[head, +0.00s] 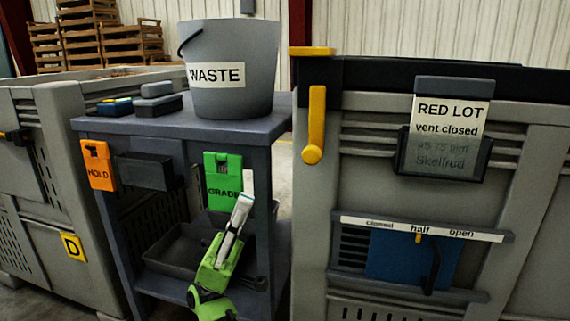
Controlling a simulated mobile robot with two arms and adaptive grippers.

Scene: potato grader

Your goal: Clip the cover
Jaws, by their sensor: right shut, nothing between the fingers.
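A black cover (440,78) lies along the top of the grey crate (530,200) on the right. A yellow piece (312,51) sits at the cover's left corner. Below it a yellow clip lever (316,120) stands nearly upright against the crate front, its round end at the bottom. Whether the lever catches the cover is unclear. My right gripper (247,180), green with pale fingers, is shut and empty. It is left of and below the lever, apart from it in the picture, in front of the green GRADE tag (222,165) and partly hiding it. My left gripper is not in view.
A dark stand (250,130) holds a grey WASTE bucket (235,50) and small boxes (158,104). An orange HOLD tag (97,160) hangs on it. Another crate (35,200) stands left.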

